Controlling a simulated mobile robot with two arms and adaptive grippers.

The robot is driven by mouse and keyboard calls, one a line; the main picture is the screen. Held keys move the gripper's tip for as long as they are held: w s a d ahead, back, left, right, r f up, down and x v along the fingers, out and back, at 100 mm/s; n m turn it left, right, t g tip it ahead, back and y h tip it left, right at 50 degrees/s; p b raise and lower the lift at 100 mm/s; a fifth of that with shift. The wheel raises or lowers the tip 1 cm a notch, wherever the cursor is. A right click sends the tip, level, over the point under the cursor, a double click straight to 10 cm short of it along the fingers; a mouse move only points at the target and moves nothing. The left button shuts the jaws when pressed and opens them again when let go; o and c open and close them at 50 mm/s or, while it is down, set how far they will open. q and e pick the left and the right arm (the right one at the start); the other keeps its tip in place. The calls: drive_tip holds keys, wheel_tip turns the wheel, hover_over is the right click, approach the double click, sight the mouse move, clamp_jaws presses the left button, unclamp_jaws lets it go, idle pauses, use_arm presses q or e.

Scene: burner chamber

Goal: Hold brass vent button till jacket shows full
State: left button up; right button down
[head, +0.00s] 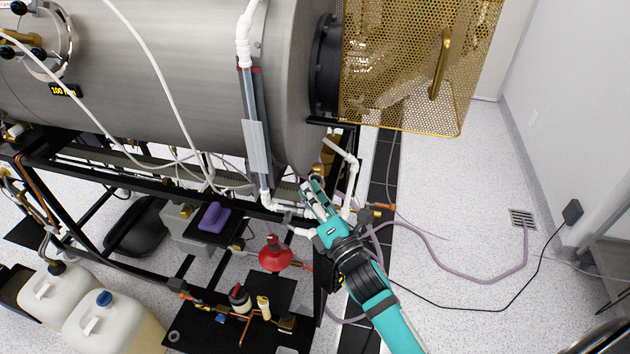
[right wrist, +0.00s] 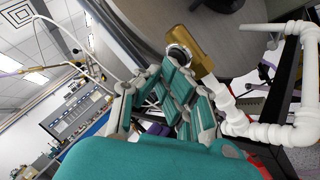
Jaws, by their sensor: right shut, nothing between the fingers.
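My right gripper (head: 313,192) is shut and empty at the lower right end of the big steel cylinder (head: 170,75), by the white pipes. In the right wrist view its fingers (right wrist: 178,78) point at a brass block (right wrist: 190,48) with a round, dark-centred, pale-rimmed part (right wrist: 179,54) just beyond the fingertips. This looks like the vent button; I cannot tell whether the fingers touch it. In the head view I cannot make the button out. A clear upright sight tube (head: 250,100) with a red mark near its top runs down the cylinder; its level is unclear. My left gripper is out of view.
White pipes (head: 351,180) bend close beside my right gripper. A perforated brass cage (head: 415,60) stands beyond the cylinder's end. Open floor lies right, crossed by a purple hose (head: 480,279).

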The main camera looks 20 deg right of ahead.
drive_tip(key=shift+s+a, duration=0.5)
drive_tip(key=shift+s, duration=0.2)
drive_tip(key=shift+s+a, duration=0.7)
drive_tip(key=shift+s, duration=0.35)
drive_tip(key=shift+s+a, duration=0.7)
drive_tip(key=shift+s, duration=0.3)
drive_tip(key=shift+f, duration=0.1)
